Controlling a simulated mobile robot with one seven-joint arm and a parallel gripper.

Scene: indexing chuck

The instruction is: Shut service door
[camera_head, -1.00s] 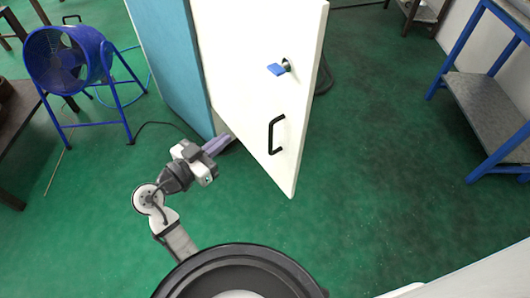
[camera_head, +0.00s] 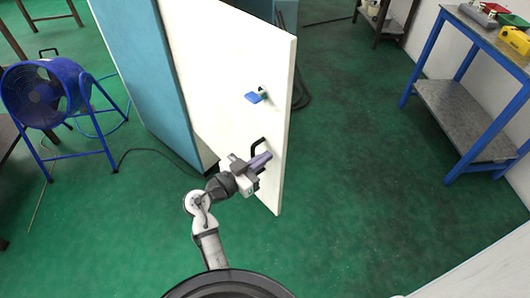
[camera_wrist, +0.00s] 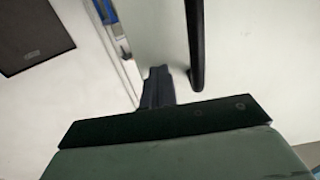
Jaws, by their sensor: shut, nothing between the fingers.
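The white service door (camera_head: 225,75) stands open from the blue-sided cabinet (camera_head: 145,75) in the head view. It carries a black bar handle (camera_head: 256,146) and, above it, a blue latch knob (camera_head: 254,97). My gripper (camera_head: 262,160) is shut and empty, in front of the door at the handle and covering its lower part. In the wrist view my shut fingers (camera_wrist: 158,86) point at the pale door face, just left of the black handle (camera_wrist: 194,45). I cannot tell whether they touch the door or handle.
A blue fan (camera_head: 45,95) on a stand is at the left, with a cable on the floor. A blue-legged workbench (camera_head: 455,108) with tools on top stands at the right. The green floor (camera_head: 360,160) between door and bench is clear.

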